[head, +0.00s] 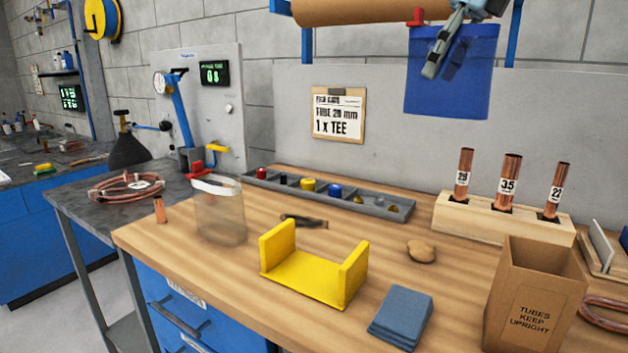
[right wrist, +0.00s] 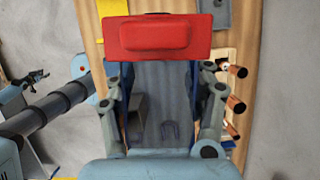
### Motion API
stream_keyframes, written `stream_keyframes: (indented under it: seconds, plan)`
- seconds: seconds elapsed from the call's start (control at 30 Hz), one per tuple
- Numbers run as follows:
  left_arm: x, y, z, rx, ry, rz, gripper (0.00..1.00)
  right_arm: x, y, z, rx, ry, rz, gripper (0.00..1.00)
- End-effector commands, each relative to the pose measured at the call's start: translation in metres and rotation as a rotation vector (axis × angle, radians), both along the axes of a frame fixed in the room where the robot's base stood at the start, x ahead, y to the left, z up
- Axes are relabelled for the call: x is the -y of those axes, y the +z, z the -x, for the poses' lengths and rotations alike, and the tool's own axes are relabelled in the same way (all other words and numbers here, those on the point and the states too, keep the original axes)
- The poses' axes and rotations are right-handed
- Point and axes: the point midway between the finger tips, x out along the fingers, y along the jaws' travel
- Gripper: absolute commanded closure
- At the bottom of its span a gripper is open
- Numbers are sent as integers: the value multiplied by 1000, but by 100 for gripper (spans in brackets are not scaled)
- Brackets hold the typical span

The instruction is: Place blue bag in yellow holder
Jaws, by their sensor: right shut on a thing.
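The blue bag (head: 450,90) is off the table at the upper right of the head view. My right gripper (head: 445,60) overlaps its upper part and is shut on it. A red piece shows at the bag's top left corner, and a red block (right wrist: 157,37) shows at the fingers in the right wrist view. The yellow holder (head: 312,275) is an empty U-shaped stand with two upright sides, on the table's front middle. The bag is above and right of it in the picture. My left gripper is not in the head view.
A clear bag (head: 220,215) with a red part stands left of the holder. A blue cloth stack (head: 400,315) and a cardboard box (head: 535,295) are to its right. A parts tray (head: 370,207) and tube block (head: 475,215) lie behind. A brown lump (head: 421,251) sits between.

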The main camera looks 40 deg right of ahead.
Motion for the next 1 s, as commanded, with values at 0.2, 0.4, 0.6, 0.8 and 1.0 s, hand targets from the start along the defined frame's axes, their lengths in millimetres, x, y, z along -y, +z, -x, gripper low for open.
stream_keyframes:
  seconds: [0.2,0.4,0.6,0.8,1.0]
  plan:
    - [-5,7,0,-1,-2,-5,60,3,-31,-9,-3,32,-2,79]
    - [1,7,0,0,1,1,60,1,-38,-13,6,43,-7,79]
    - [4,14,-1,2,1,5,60,-5,-66,-25,5,66,-10,79]
    - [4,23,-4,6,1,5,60,-28,-104,-44,9,91,-16,79]
    - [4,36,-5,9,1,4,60,-91,-147,-72,12,109,-21,79]
